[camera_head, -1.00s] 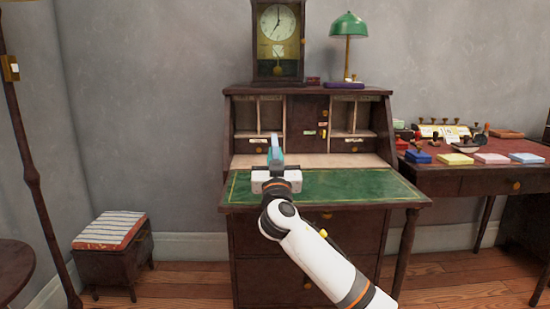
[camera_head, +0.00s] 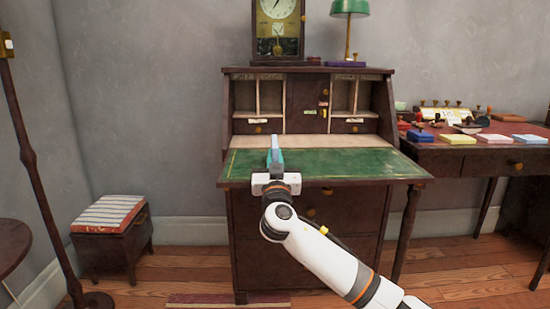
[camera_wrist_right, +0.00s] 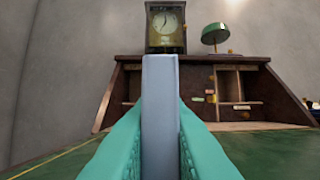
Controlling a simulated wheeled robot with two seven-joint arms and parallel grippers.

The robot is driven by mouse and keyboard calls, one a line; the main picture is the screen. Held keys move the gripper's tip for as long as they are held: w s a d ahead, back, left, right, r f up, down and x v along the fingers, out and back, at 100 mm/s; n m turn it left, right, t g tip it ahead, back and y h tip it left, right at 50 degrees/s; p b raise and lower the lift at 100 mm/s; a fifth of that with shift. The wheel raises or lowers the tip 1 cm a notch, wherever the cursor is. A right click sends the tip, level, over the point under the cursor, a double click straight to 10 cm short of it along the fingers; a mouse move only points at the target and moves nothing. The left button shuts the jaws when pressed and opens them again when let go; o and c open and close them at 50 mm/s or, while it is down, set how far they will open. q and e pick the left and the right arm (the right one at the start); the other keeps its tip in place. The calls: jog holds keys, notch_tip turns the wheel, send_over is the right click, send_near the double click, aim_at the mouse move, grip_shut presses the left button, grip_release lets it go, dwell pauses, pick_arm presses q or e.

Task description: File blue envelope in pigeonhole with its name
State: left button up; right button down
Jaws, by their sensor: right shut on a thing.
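My right gripper (camera_head: 275,163) is shut on a thin pale blue-grey envelope (camera_head: 274,143). The envelope is upright and seen nearly edge-on, so any name on it is hidden. In the right wrist view it (camera_wrist_right: 160,110) stands between the teal fingers (camera_wrist_right: 160,150) and covers part of the desk. In the head view the gripper appears over the desk's green writing surface (camera_head: 345,163), in front of and below the pigeonholes. The left pigeonholes (camera_head: 245,97) and right pigeonholes (camera_head: 341,96) are open-fronted. Small labels (camera_head: 258,121) show there, too small to read. My left gripper is not in view.
A clock (camera_head: 278,25) and a green lamp (camera_head: 348,8) stand on the desk top. A side table (camera_head: 475,156) at right carries coloured pads and stamps. A cushioned stool (camera_head: 108,215) and a pole (camera_head: 35,165) are at left.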

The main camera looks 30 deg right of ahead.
jog(key=c, duration=1.3)
grip_release()
jog(key=p+v, duration=0.1)
jog(key=v, duration=1.1)
